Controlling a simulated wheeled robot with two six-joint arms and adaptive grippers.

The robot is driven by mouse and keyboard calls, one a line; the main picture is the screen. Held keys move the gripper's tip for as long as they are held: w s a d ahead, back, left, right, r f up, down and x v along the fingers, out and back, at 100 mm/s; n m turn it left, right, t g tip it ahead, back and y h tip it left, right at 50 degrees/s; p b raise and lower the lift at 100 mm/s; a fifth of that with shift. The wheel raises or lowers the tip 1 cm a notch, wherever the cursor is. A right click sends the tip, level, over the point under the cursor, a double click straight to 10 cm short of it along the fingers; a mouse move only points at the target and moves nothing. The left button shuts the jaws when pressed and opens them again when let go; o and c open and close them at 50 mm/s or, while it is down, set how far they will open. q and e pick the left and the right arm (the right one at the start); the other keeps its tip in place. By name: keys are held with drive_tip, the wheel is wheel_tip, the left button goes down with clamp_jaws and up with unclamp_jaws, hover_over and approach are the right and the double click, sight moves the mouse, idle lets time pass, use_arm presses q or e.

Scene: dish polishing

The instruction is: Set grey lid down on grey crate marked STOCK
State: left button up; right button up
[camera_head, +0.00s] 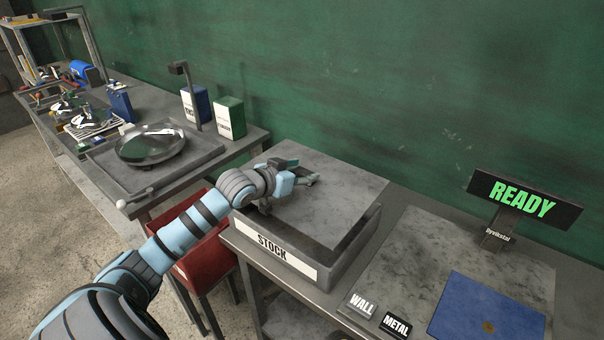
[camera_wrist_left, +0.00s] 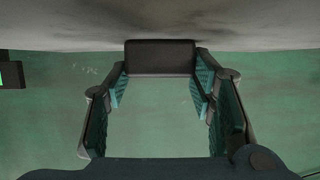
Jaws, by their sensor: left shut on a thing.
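The grey lid (camera_head: 335,205) is a flat mottled slab over the grey crate (camera_head: 350,250), whose front carries a white STOCK label. The crate's front and right walls show below and beside the lid. I cannot tell whether the lid touches the rim all round. My left gripper (camera_head: 290,178) reaches over the lid from the left and is shut on its dark handle. In the left wrist view, the handle (camera_wrist_left: 160,57) sits between the fingers, with the lid's grey surface (camera_wrist_left: 60,32) along the top. The crate's inside is hidden. My right gripper is not in view.
A READY sign (camera_head: 522,200) stands right of the crate, near a blue mat (camera_head: 487,308) and WALL and METAL blocks (camera_head: 396,326). A red bin (camera_head: 205,250) is at left below. A left bench holds a metal dish (camera_head: 150,146) and two boxes (camera_head: 230,118).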

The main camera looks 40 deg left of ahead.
sight(301, 174)
use_arm(q)
wheel_tip(301, 174, down, 6)
drive_tip(key=b, duration=0.6)
drive_tip(key=shift+r, duration=0.2)
drive_tip(key=shift+f, duration=0.75)
drive_tip(key=o, duration=1.6)
drive_tip(key=shift+o, duration=0.2)
wheel_tip(301, 174, up, 10)
drive_tip(key=shift+r, duration=0.1)
